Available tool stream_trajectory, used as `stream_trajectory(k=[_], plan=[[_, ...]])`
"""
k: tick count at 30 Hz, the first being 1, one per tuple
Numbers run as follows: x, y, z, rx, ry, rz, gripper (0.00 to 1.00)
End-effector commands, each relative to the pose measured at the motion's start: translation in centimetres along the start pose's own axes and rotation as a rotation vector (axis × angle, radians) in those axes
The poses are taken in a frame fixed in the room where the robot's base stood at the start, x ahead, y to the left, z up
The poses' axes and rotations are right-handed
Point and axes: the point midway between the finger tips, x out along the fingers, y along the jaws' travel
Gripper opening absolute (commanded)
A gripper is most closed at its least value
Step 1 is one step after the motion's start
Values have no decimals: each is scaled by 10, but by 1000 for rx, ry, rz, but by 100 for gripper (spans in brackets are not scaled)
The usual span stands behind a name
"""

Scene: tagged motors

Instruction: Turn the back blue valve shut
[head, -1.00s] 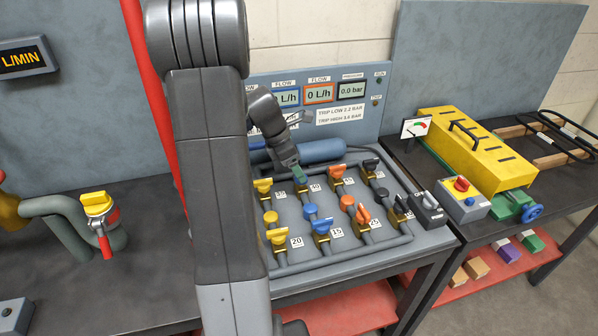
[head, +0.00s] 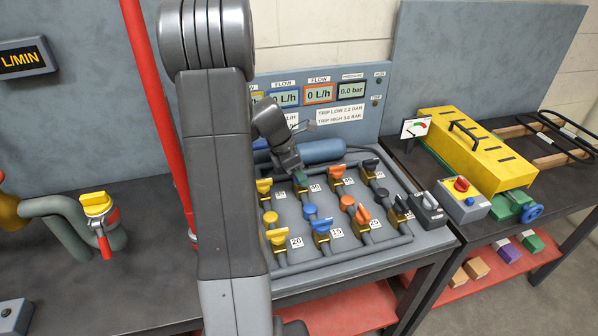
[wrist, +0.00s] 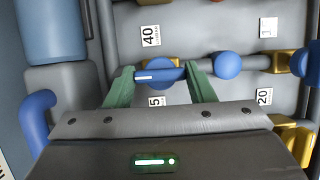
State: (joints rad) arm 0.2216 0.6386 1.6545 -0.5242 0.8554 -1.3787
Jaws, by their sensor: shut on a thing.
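The back blue valve (wrist: 160,70) has a blue bar handle with a white stripe. In the wrist view its handle lies left to right, in line with its pipe. My gripper (wrist: 160,82) has its green fingers shut on the handle's two ends. In the head view my gripper (head: 300,180) is at the back row beside the 40 label, and it mostly hides this valve. The front blue valve (head: 321,227) stands nearer on the same pipe, with a round blue knob (head: 311,209) between them.
Yellow valves (head: 264,186) stand to the left, orange (head: 337,173) and black (head: 370,165) ones to the right. A blue cylinder (head: 322,150) lies behind the back row. The gauge panel (head: 350,116) rises behind. A switch box (head: 427,210) is at the right.

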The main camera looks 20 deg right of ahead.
Motion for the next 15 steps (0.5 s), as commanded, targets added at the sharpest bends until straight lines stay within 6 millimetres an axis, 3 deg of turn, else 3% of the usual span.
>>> stream_trajectory(k=[8,15], plan=[[-2,1,0,86,0,-37,26],[-2,3,1,261,0,-109,26]])
